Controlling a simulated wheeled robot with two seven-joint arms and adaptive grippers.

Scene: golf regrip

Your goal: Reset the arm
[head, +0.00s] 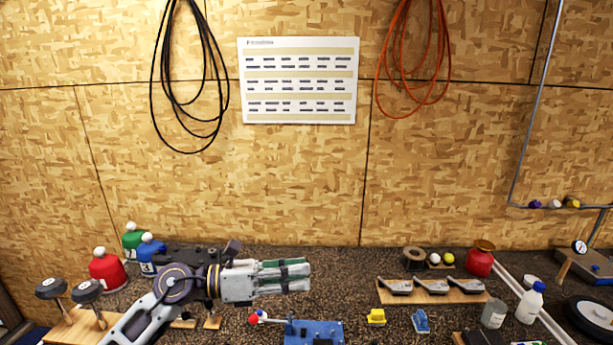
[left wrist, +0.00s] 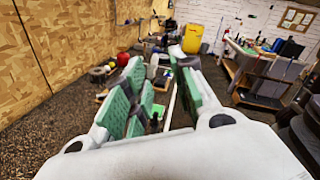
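My left arm comes in from the lower left in the head view, and its left gripper (head: 308,275) points right, raised over the bench. In the left wrist view the left gripper (left wrist: 160,85) has its green-padded fingers apart with nothing between them. My right gripper is not in either view.
The speckled bench (head: 350,290) holds a wooden rack (head: 440,297) with several grey club heads, a blue vise-like block (head: 312,333), a yellow piece (head: 376,317), a red jar (head: 480,260) and a white bottle (head: 530,303). Red, green and blue bottles stand behind my left arm.

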